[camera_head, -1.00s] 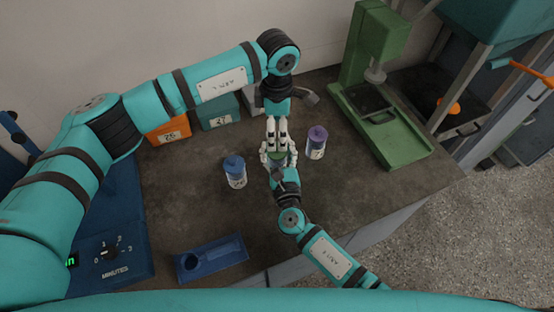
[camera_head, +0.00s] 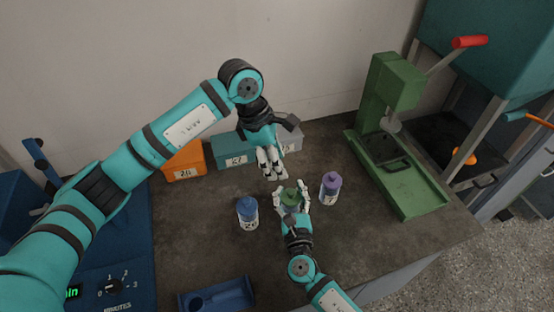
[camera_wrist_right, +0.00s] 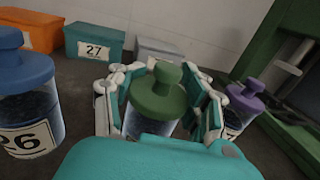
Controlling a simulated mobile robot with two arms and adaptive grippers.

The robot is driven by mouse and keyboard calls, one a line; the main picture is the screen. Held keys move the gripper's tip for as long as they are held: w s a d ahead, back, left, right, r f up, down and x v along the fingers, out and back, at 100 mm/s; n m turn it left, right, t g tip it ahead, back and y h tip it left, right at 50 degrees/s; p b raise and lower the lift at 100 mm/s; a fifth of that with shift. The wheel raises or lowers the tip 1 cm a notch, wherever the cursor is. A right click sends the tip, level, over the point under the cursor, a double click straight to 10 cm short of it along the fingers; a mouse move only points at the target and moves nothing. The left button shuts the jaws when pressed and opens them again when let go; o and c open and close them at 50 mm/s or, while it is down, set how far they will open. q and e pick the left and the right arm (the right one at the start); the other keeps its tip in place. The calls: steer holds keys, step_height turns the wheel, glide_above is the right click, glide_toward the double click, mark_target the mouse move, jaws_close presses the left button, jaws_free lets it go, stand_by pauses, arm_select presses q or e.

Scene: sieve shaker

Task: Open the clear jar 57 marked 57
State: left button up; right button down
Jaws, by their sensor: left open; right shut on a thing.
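A clear jar with a green lid (camera_head: 291,197) stands on the bench, its lid on; its label is hidden, so I cannot read its number. It also shows in the right wrist view (camera_wrist_right: 157,95). My right gripper (camera_head: 291,187) is shut around this jar's body, with fingers on both sides. My left gripper (camera_head: 271,177) is open and empty, pointing down just behind and left of the green lid. A blue-lidded jar (camera_wrist_right: 28,110) marked 26 stands to the left. A purple-lidded jar (camera_head: 330,189) stands to the right; its label (camera_wrist_right: 232,131) is only partly readable, with a 7.
Along the wall stand an orange box (camera_head: 184,163), a teal box (camera_wrist_right: 94,42) marked 27 and a grey box (camera_head: 289,137). A green press (camera_head: 398,150) is at right, a blue tray (camera_head: 230,294) at the front. Bench between jars and tray is clear.

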mark_target(291, 191)
arm_select(q)
steer(key=x, duration=1.1)
steer(key=shift+d+f, duration=0.15)
steer(key=shift+f, duration=0.15)
